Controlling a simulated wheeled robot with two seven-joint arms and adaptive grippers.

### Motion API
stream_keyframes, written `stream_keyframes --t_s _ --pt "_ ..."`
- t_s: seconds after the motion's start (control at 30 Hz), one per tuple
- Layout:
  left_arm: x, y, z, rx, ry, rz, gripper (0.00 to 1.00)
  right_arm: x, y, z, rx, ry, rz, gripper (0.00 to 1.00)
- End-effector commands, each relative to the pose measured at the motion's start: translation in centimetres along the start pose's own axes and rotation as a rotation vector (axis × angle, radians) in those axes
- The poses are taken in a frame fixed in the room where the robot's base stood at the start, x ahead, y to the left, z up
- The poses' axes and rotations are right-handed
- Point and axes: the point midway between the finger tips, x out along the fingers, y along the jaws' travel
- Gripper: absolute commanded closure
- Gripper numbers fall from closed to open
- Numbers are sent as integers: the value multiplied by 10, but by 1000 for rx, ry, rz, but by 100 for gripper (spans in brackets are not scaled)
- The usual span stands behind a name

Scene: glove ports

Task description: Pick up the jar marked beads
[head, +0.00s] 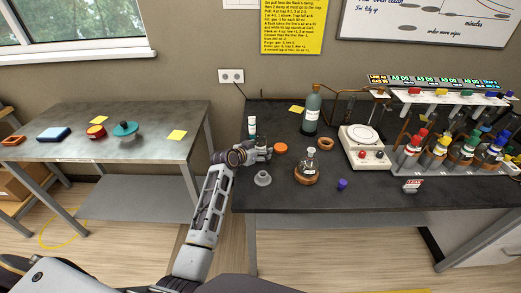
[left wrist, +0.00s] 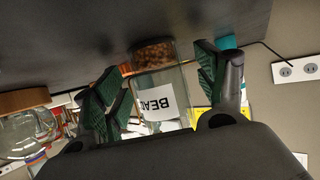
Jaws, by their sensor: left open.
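The clear jar (left wrist: 158,88) with a white label reading "BEAD", its end cut off, shows upside down in the left wrist view. Brown beads lie at its table end. My left gripper (left wrist: 157,80) is open, with one green-padded finger on each side of the jar. I cannot tell whether either finger touches it. In the head view my left gripper (head: 259,152) is at the left end of the dark bench, and the jar is mostly hidden there. My right gripper is not in view.
On the dark bench (head: 390,192), a white and teal vial (head: 252,126) stands just behind the gripper. An orange lid (head: 280,148), a grey ring-shaped piece (head: 263,178) and a round flask (head: 308,170) are close by. A tall bottle (head: 311,112) stands farther back.

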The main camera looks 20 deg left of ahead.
Motion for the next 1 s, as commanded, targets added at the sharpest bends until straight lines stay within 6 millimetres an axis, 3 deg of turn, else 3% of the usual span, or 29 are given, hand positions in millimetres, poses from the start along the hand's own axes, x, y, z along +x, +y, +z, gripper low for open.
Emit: stream_keyframes --t_s 0.2,0.7,1.0 --pt "10 0 0 0 0 0 28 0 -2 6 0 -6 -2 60" --pt "11 0 0 0 0 0 28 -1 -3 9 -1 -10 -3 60" --pt "11 0 0 0 0 0 65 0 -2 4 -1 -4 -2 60"
